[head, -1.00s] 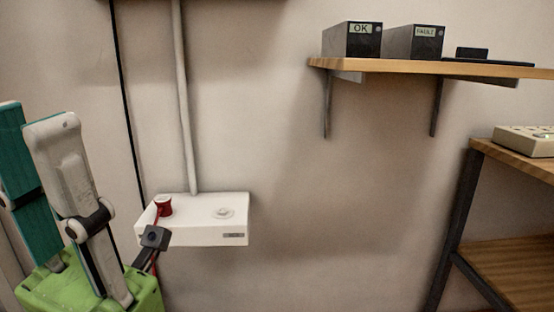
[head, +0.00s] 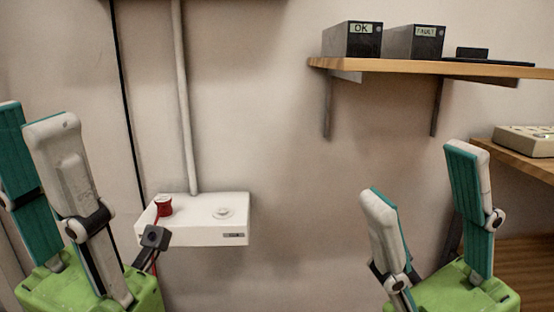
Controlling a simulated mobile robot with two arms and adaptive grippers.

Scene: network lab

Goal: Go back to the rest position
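My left gripper (head: 31,112) stands at the left edge of the head view, fingers pointing up. Its fingers are apart and nothing shows between them. My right gripper (head: 418,168) is at the lower right, in front of the wall, also pointing up. Its two fingers, with teal pads and pale backs, are spread wide with nothing between them. Both green gripper bodies are cut off by the bottom of the picture. Both grippers are apart from each other.
A white wall box (head: 205,232) with a red knob-like part (head: 164,206) is right of my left gripper. A wooden shelf (head: 420,67) holds boxes labelled OK (head: 350,42) and FAULT (head: 414,44). A wooden rack (head: 518,160) with a beige device (head: 526,139) stands at right.

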